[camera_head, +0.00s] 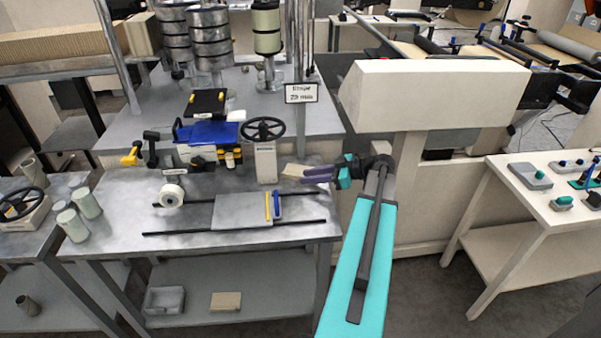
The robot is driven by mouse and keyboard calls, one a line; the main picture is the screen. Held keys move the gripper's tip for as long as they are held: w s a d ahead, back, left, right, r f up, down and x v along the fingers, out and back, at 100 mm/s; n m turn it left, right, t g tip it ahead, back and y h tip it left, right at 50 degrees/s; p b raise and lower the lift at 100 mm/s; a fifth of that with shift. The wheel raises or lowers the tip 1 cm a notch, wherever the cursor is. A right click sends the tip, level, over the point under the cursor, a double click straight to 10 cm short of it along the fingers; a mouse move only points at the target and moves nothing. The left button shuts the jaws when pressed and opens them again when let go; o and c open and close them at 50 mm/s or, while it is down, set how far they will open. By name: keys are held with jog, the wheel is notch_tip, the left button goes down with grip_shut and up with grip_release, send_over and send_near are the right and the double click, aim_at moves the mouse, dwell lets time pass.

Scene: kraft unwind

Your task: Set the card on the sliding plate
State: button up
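The sliding plate (232,210) is a flat grey plate lying across two dark rails on the workbench. A yellow and a blue piece stand at its right end. A small beige card (291,170) is at the right part of the bench, behind and to the right of the plate. My gripper (307,175) reaches in from the right, its dark purple fingers at the card's right edge. The fingers overlap in this view, so I cannot tell whether they are closed on the card or whether the card rests on the bench.
A white roll (172,195) sits by the plate's left side. A blue device (208,133) stands behind the rails. A large cream machine (432,95) is right of my arm. The bench in front of the rails is clear.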

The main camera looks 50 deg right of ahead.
jog(key=shift+w+a+f, duration=0.2)
jog(key=shift+w, duration=0.15)
dwell(0.3)
grip_shut()
